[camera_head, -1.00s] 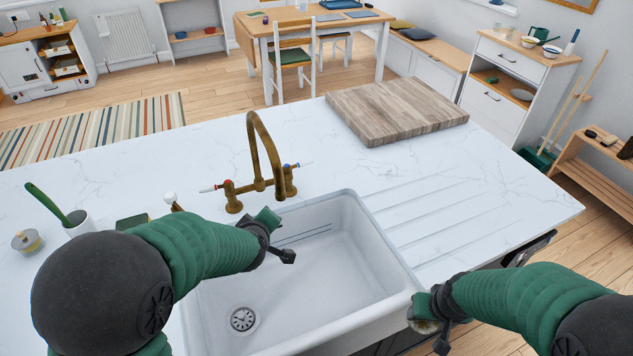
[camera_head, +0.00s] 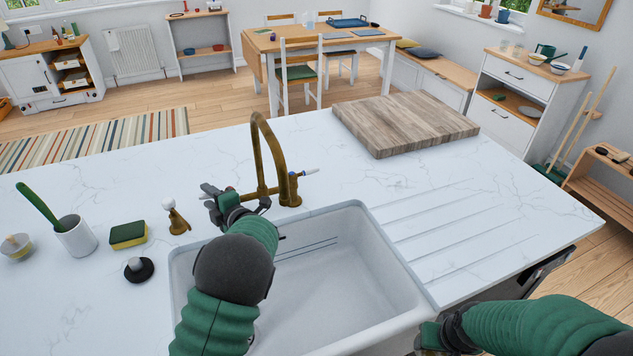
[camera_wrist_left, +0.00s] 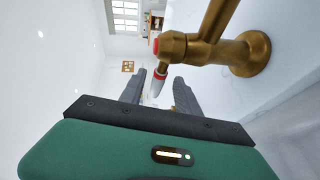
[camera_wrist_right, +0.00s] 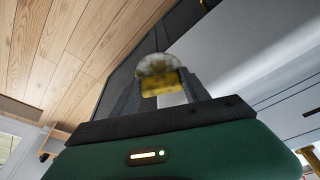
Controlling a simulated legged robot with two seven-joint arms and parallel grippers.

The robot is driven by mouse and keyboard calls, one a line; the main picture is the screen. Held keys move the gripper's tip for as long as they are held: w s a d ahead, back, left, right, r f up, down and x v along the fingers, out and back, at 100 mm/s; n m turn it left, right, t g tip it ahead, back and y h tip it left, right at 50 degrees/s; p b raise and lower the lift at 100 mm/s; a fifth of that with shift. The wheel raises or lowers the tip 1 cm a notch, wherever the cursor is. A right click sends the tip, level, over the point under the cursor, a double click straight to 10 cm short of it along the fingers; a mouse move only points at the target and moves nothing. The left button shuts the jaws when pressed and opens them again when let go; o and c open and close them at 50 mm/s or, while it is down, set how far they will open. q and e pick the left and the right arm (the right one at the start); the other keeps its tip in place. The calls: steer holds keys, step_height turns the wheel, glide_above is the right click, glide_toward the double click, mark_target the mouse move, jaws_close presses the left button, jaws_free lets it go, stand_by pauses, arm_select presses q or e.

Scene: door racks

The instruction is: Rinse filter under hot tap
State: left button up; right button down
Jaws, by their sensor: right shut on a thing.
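The brass tap (camera_head: 262,160) stands behind the white sink (camera_head: 375,265). Its blue-marked cold lever (camera_head: 306,173) points right. In the left wrist view, the hot lever (camera_wrist_left: 160,78), white with a red collar, lies between the fingers of my left gripper (camera_wrist_left: 159,92), which are open and apart around it. In the head view my left gripper (camera_head: 213,196) is at the tap's left side and hides most of that handle. My right gripper (camera_wrist_right: 160,88) is shut on the filter (camera_wrist_right: 158,68), pale and yellowish; in the head view that gripper is low at the front right, the filter barely visible.
Left of the sink are a sponge (camera_head: 128,235), a black plug (camera_head: 139,269), a small brass dispenser (camera_head: 178,219) and a white cup (camera_head: 75,237) with a green-handled brush. A wooden board (camera_head: 405,125) lies at the back right. The ribbed drainer beside the sink is clear.

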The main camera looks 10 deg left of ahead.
arm_select(q)
steer(key=shift+w+a, duration=0.15)
steer(key=shift+w, duration=0.1)
steer(key=shift+d+r, duration=0.2)
steer(key=shift+d, duration=0.15)
steer(key=shift+a+f, duration=0.15)
steer(key=shift+a, duration=0.4)
steer(key=c, duration=0.8)
steer(key=shift+d, duration=0.15)
jaws_close()
steer(key=shift+w+f, duration=0.1)
steer(key=shift+d+f, duration=0.1)
steer(key=shift+f, duration=0.05)
